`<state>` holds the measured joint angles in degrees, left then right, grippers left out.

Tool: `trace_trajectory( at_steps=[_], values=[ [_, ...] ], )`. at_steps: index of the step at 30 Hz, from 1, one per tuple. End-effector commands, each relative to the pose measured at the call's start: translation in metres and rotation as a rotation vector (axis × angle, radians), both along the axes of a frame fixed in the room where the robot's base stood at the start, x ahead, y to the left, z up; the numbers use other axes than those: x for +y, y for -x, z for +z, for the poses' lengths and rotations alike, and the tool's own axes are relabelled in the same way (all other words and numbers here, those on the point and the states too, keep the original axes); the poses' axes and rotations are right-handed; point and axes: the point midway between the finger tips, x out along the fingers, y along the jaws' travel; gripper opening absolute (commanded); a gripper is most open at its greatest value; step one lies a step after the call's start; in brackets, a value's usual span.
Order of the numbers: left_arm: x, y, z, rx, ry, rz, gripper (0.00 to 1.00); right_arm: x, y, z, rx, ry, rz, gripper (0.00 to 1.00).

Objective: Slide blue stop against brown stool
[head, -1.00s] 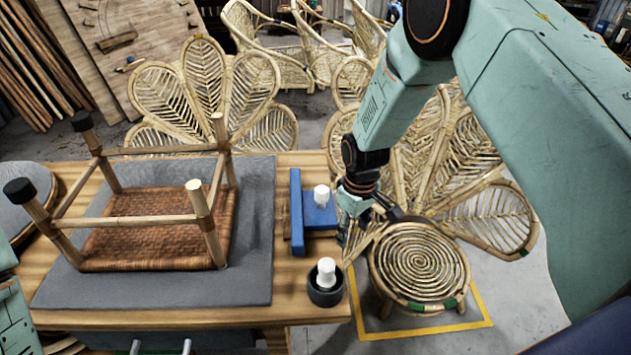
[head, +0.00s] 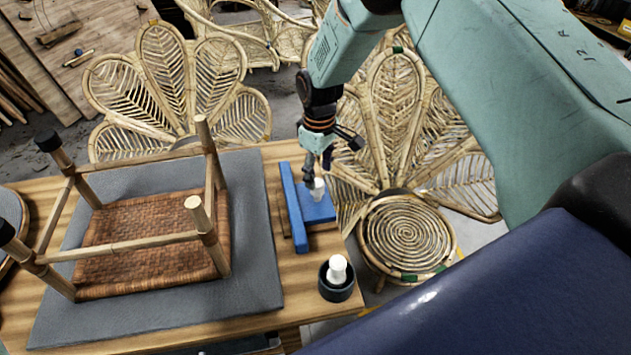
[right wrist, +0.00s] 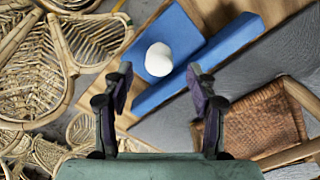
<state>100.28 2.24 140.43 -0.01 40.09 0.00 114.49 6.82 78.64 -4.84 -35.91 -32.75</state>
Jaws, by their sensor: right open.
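The brown stool (head: 150,238) lies upside down in the head view, woven seat down and legs up. In the right wrist view its seat (right wrist: 265,118) is at the right. The blue stop (head: 293,205) is on the table to the right of the stool, apart from it, with a strip of grey mat between. The stop has a long bar, a flat plate and a white knob (head: 319,190). My right gripper (head: 312,178) is open, just above the knob. In the right wrist view the knob lies ahead, between the fingers' lines (right wrist: 162,88). My left gripper is out of view.
The grey mat (head: 250,285) lies under the stool on the wooden table (head: 200,335). A dark cup with a white-topped item (head: 337,275) stands near the table's right edge. Rattan chairs (head: 408,235) stand beyond the table.

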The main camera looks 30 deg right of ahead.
Motion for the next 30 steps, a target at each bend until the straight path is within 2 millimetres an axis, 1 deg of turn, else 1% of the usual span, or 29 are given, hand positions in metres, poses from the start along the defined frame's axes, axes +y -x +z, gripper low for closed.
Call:
trace_trajectory(
  at_steps=[1,3,6,9,13,20,30],
  values=[
    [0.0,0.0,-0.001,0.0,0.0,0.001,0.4,0.0,0.001,-0.01,0.001,0.001,0.0,0.58],
    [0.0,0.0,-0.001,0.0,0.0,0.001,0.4,-0.001,0.001,-0.021,0.001,0.001,0.0,0.58],
    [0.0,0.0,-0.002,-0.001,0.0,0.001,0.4,-0.001,0.0,-0.034,0.0,0.0,-0.001,0.58],
    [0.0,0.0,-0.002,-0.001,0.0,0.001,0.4,0.0,0.0,-0.042,-0.001,0.001,0.0,0.58],
    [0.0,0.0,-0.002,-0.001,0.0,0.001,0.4,0.001,-0.002,-0.047,-0.003,0.001,0.0,0.58],
    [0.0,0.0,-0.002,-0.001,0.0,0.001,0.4,0.002,-0.004,-0.047,-0.003,0.001,0.0,0.58],
    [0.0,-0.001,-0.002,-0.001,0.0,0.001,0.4,0.002,-0.004,-0.047,-0.001,0.0,0.0,0.3]
  ],
)
